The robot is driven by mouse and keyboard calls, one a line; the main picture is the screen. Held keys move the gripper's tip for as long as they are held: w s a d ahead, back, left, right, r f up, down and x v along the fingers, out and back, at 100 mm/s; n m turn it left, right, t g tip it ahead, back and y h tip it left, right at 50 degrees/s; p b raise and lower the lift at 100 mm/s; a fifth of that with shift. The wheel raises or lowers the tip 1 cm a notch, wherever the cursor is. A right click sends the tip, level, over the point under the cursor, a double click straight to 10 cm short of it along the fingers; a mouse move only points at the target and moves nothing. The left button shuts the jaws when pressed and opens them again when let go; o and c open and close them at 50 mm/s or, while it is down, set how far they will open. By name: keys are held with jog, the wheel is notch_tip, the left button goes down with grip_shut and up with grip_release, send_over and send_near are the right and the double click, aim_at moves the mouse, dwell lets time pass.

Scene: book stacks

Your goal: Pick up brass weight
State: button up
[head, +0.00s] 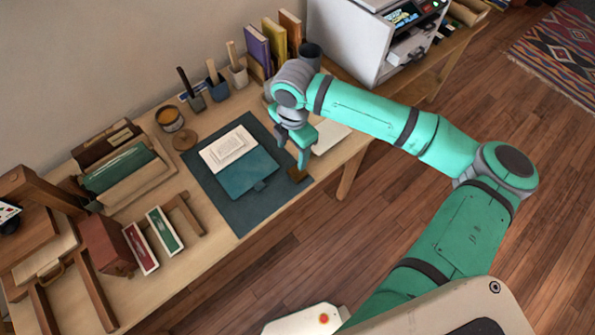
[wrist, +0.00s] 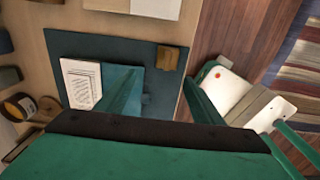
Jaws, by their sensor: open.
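The brass weight (head: 297,174) is a small brownish block near the front right corner of a dark blue-green mat (head: 225,205). In the wrist view the brass weight (wrist: 168,60) shows whole near the mat's edge. My gripper (head: 293,152) is green and points down over the mat's right part, close to the weight. In the wrist view my gripper (wrist: 160,88) has its fingers apart, with the weight beyond the gap between them. Nothing is held. I cannot tell the exact height of the fingertips above the weight.
A teal folder with a printed page (head: 230,149) lies on the mat beside the weight. The desk's front edge (head: 345,160) is close to the weight. Pen cups (head: 217,87) and upright books (head: 270,47) stand behind. A white cabinet (head: 355,42) stands at the back right.

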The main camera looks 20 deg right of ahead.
send_over(298, 172)
jog(key=w, duration=0.1)
notch_tip(298, 172, down, 5)
jog(key=shift+d+r, duration=0.1)
jog(key=shift+r, duration=0.1)
jog(key=shift+f, duration=3.1)
jog(key=c, duration=1.5)
jog(key=shift+r, duration=0.2)
